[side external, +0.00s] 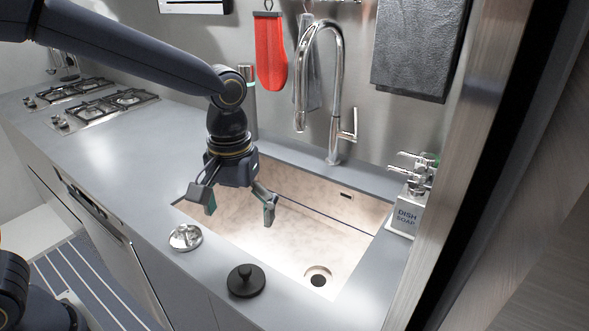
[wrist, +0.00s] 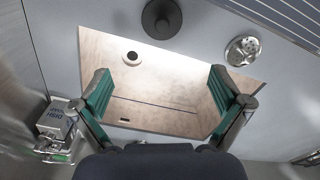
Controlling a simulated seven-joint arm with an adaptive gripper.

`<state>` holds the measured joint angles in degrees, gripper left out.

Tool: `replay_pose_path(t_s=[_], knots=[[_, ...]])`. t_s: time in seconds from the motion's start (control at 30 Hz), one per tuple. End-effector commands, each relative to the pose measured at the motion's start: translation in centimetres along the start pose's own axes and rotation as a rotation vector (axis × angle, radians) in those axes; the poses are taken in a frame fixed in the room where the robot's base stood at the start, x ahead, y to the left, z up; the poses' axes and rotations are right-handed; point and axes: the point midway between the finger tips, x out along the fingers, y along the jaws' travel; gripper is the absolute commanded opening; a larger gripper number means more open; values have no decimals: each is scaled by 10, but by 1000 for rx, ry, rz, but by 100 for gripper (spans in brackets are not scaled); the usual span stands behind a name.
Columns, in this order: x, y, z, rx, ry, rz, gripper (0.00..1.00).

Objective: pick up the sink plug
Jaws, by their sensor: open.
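A black round plug with a raised knob (side external: 246,281) lies on the grey counter in front of the sink; it also shows at the top of the wrist view (wrist: 161,18). A silver perforated sink strainer (side external: 185,237) lies on the counter to its left, and in the wrist view it is at the upper right (wrist: 243,50). My gripper (side external: 240,207) is open and empty, over the left part of the sink and apart from both pieces. Its two green-padded fingers spread wide in the wrist view (wrist: 158,92).
The pale sink basin (side external: 290,228) has a dark drain hole (side external: 318,277). A tall chrome faucet (side external: 336,110) stands behind it. Soap dispensers (side external: 408,210) stand at the right. A gas hob (side external: 100,102) is at the far left, with clear counter between.

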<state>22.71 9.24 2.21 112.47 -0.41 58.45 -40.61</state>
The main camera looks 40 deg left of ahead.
Motion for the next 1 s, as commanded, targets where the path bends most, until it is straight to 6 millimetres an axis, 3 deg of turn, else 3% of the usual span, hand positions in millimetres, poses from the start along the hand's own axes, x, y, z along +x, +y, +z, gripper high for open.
replay_pose_path(t_s=[0.4,0.67,1.0], knots=[[90,-2,2,1,-3,-3,100],[113,-2,2,1,0,0,100],[158,-4,5,1,0,1,100]])
